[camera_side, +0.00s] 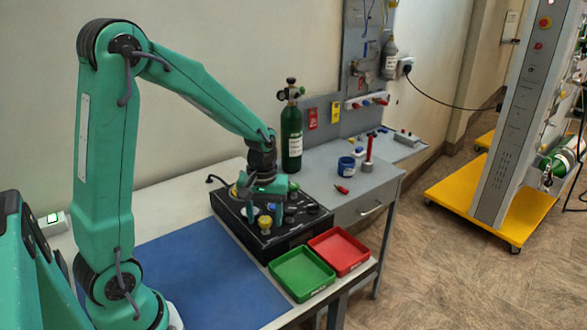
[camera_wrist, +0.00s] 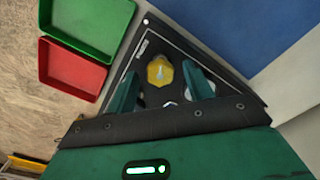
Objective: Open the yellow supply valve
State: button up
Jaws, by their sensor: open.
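The yellow supply valve (camera_side: 265,224) is a knob on top of a black panel box (camera_side: 228,215), near its front edge. It also shows in the wrist view as a yellow lobed knob with a pale mark on it (camera_wrist: 159,72). My gripper (camera_side: 264,217) points down over the box, open and empty. In the wrist view its two green fingers (camera_wrist: 158,82) lie left and right of the yellow knob, with a gap on each side. I cannot tell how far above the knob the fingertips are. My gripper hides part of the panel.
A green tray (camera_side: 302,291) and a red tray (camera_side: 354,267) lie beside the box. A blue mat (camera_side: 205,285) lies in front. A green cylinder (camera_side: 291,135) stands behind. A blue cup (camera_side: 346,166) and a red-handled tool (camera_side: 368,153) are on the grey bench.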

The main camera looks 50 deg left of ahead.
aim_at(264, 221)
jog(key=shift+r, duration=3.8)
jog(key=shift+s+d+r, duration=0.25)
jog(key=shift+r, duration=0.15)
jog(key=s+d+r+m+t, duration=0.5)
jog(key=s+d+r+m, duration=0.2)
jog(key=s, duration=0.5)
jog(key=shift+d+r+m+t, duration=0.2)
jog(key=shift+d+m+t, duration=0.15)
jog(key=shift+m, duration=0.75)
